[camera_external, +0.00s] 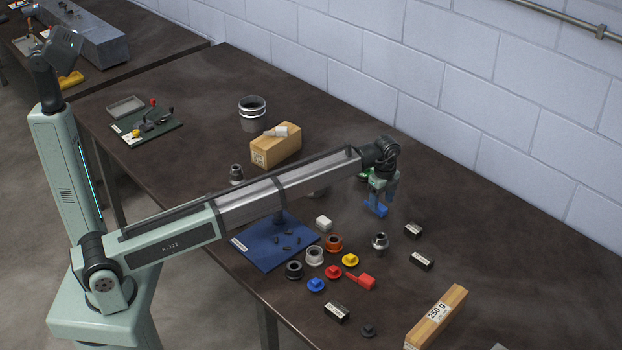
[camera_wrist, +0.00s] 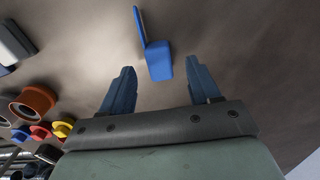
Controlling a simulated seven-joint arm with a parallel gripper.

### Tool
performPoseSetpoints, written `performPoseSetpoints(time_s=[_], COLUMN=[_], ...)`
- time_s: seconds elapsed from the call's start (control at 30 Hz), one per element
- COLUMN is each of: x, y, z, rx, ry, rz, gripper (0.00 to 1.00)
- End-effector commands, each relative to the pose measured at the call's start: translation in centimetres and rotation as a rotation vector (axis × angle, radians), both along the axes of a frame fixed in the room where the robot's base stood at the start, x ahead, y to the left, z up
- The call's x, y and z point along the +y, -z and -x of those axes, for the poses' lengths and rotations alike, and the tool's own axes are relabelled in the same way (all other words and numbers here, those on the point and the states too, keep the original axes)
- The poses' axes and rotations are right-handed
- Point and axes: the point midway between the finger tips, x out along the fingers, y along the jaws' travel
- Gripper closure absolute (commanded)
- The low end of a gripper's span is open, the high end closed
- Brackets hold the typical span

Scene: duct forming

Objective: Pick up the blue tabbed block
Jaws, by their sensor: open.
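The blue tabbed block (camera_wrist: 159,62) is in the wrist view, lying beyond the fingertips and between their lines, with its thin tab rising at its left side. My gripper (camera_wrist: 157,76) is open and empty, with one finger on each side. In the external view the blue block (camera_external: 375,209) shows just below my gripper (camera_external: 381,192), on the dark table. I cannot tell the exact gap between the fingers and the block.
Several coloured flanged plugs, including a yellow one (camera_external: 350,260), and rings, including an orange one (camera_external: 333,243), lie left of the block. A metal fitting (camera_external: 380,241) and black labelled blocks (camera_external: 413,231) stand nearby. A wooden 250 g bar (camera_external: 436,317) lies at the front right.

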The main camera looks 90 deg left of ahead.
Motion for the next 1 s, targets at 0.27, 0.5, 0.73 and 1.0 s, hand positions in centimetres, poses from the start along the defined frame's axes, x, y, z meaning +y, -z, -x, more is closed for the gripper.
performPoseSetpoints(time_s=[0.27, 0.5, 0.73, 1.0], x=[0.0, 0.0, 0.0, 0.0], y=[2.4, 2.4, 2.4, 2.4], z=[0.1, 0.1, 0.1, 0.1], rx=[0.0, 0.0, 0.0, 0.0], ry=[0.0, 0.0, 0.0, 0.0], rz=[0.0, 0.0, 0.0, 0.0], gripper=[0.38, 0.46, 0.68, 0.94])
